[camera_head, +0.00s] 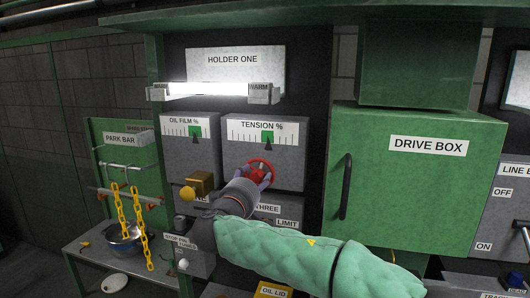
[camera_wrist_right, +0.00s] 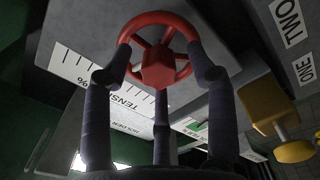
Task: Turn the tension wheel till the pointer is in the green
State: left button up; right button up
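The red tension wheel (camera_head: 262,166) sits on the front of the grey TENSION % box (camera_head: 290,172). Above it is a white scale (camera_head: 243,130) with a green patch (camera_head: 267,137). A small dark pointer (camera_head: 268,147) stands at the lower part of the green patch, near its middle. My right gripper (camera_head: 255,177) is at the wheel. In the right wrist view, the gripper's fingers (camera_wrist_right: 160,70) are spread around the red wheel (camera_wrist_right: 158,62), with the tips against its rim on both sides. My left gripper is not in view.
The OIL FILM % box (camera_head: 186,150) is left of the tension box, with a yellow knob (camera_head: 187,193) below. A green DRIVE BOX (camera_head: 415,190) with a black handle stands at right. Yellow chains (camera_head: 121,218) hang at left above a metal bowl (camera_head: 123,233).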

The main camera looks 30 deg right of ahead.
jog(key=shift+a, duration=0.1)
jog(key=shift+b+v, duration=0.6)
jog(key=shift+v, duration=0.4)
jog(key=shift+b+v, duration=0.5)
jog(key=shift+v, duration=0.9)
jog(key=shift+s, duration=0.1)
